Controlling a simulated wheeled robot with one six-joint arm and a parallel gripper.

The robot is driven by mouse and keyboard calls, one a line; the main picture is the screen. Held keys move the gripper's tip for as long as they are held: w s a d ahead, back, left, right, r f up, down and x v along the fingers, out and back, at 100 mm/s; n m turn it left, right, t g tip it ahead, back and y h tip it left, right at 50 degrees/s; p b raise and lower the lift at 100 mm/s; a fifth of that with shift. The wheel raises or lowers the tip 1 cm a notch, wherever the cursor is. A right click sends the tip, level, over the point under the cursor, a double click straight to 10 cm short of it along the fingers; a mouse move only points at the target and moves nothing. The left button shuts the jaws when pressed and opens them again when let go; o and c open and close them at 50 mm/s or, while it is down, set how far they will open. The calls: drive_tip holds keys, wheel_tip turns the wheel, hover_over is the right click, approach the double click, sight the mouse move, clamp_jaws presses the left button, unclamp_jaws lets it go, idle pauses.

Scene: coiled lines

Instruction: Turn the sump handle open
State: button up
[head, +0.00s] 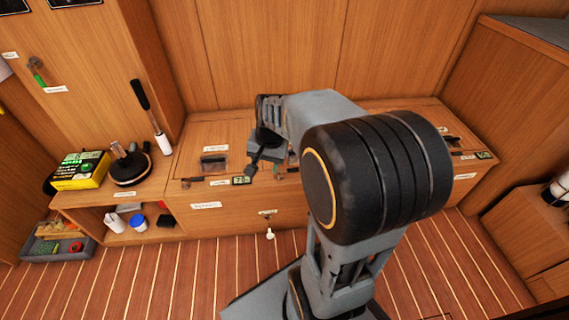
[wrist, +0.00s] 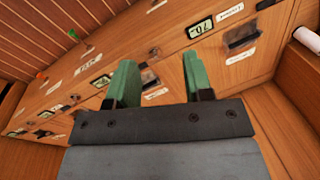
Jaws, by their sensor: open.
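My gripper (wrist: 157,62) is open in the wrist view, its two green fingers apart with nothing between them. In the head view the arm's end hangs over the wooden bench (head: 225,165), and the fingers are hard to make out. A small white-tipped handle (head: 270,233) hangs on the bench's front face under a label (head: 268,212), below my gripper and apart from it. Another handle, with a green grip (head: 40,78), is on the left wall panel above a label. The labels are too small to read, so I cannot tell which handle is the sump one.
A round black-based object (head: 129,168), a yellow-green box (head: 80,170) and a black-and-white wand (head: 152,118) are on the left shelf. A grey tray (head: 56,250) of items sits on the floor at left. The striped floor (head: 180,280) before the bench is clear.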

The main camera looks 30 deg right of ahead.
drive_tip(key=w+d+f+m+y+p, duration=0.1)
drive_tip(key=w+d+m, duration=0.25)
drive_tip(key=d, duration=0.25)
drive_tip(key=w+d+f+m+y+p, duration=0.1)
drive_tip(key=w+d+m+p, duration=0.1)
drive_tip(key=d+m, duration=0.3)
drive_tip(key=m+y+p, duration=0.1)
drive_tip(key=m, duration=0.5)
approach(290, 170)
drive_tip(key=shift+t, duration=0.3)
drive_tip(key=b+x, duration=0.2)
drive_tip(key=x, duration=0.1)
drive_tip(key=b+x, duration=0.2)
drive_tip(key=x, duration=0.1)
drive_tip(key=shift+s+a+f, duration=0.1)
drive_tip(key=shift+s+f, duration=0.05)
drive_tip(key=shift+f, duration=0.3)
drive_tip(key=shift+a+f, duration=0.25)
drive_tip(key=shift+f, duration=0.35)
drive_tip(key=shift+c, duration=0.3)
clamp_jaws()
